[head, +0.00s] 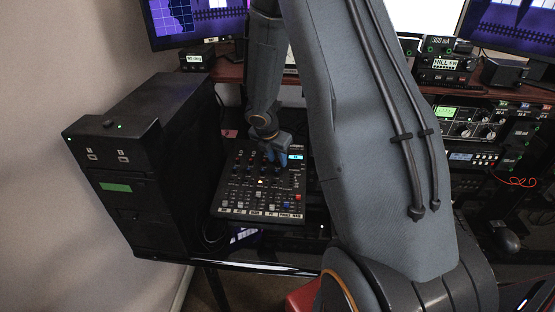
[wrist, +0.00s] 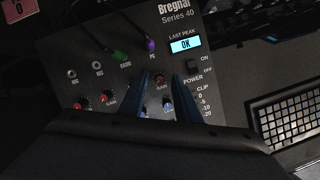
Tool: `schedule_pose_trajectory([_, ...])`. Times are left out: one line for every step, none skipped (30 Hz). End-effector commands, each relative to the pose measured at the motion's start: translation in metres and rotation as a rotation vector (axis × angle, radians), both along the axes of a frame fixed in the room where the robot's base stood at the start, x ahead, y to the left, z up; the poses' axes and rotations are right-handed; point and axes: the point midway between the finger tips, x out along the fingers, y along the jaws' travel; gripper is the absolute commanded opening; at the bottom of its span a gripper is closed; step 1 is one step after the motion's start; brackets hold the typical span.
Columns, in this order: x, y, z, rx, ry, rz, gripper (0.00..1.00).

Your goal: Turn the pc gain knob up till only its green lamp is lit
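The black mixer (head: 232,195) stands on the desk; the wrist view shows its top panel (wrist: 60,60), marked "Bregnal Series 40". The pc gain knob (wrist: 160,78), small and reddish, sits below the purple plug labelled PC, with "GAIN" printed under it. My gripper (wrist: 164,73) has its two blue fingers down on either side of this knob, with a gap visible between them. It shows in the head view above the mixer's upper right (head: 275,150). The pc lamps cannot be made out in the wrist view.
A cyan display (wrist: 185,45) reads "OK" under "LAST PEAK". A green plug (wrist: 120,57) and other knobs (wrist: 107,96) lie left of the fingers. A black computer tower (head: 140,150) stands left of the mixer, and a radio rack (head: 470,125) stands to the right.

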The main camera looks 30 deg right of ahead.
Motion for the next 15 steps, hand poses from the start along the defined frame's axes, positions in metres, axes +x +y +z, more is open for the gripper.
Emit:
schedule_pose_trajectory([0.0005,-0.0009,-0.0034,0.001,0.001,-0.001,0.3])
schedule_pose_trajectory([0.0009,-0.0013,-0.0043,0.001,0.001,-0.002,0.3])
schedule_pose_trajectory([0.0012,-0.0016,-0.0051,0.0,-0.001,-0.002,0.3])
schedule_pose_trajectory([0.0014,-0.0018,-0.0054,0.0,0.0,-0.001,0.3])
schedule_pose_trajectory([0.0015,-0.0018,-0.0056,0.0,0.0,-0.001,0.3])
schedule_pose_trajectory([0.0015,-0.0019,-0.0056,0.0,0.0,-0.001,0.3])
schedule_pose_trajectory([0.0015,-0.0019,-0.0056,0.0,0.0,-0.001,0.3])
schedule_pose_trajectory([0.0015,-0.0019,-0.0055,0.0,0.0,-0.001,0.3])
schedule_pose_trajectory([0.0015,-0.0019,-0.0054,0.0,-0.001,-0.002,0.3])
schedule_pose_trajectory([0.0014,-0.0019,-0.0054,0.0,-0.001,-0.002,0.3])
schedule_pose_trajectory([0.0014,-0.0019,-0.0054,0.0,-0.001,-0.002,0.28])
schedule_pose_trajectory([0.0014,-0.0018,-0.0054,0.0,-0.001,-0.002,0.21])
schedule_pose_trajectory([0.0013,-0.0018,-0.0054,0.0,-0.001,-0.002,0.16])
schedule_pose_trajectory([0.0012,-0.0018,-0.0054,0.0,-0.001,-0.002,0.11])
schedule_pose_trajectory([0.0012,-0.0018,-0.0054,0.0,-0.001,-0.002,0.05])
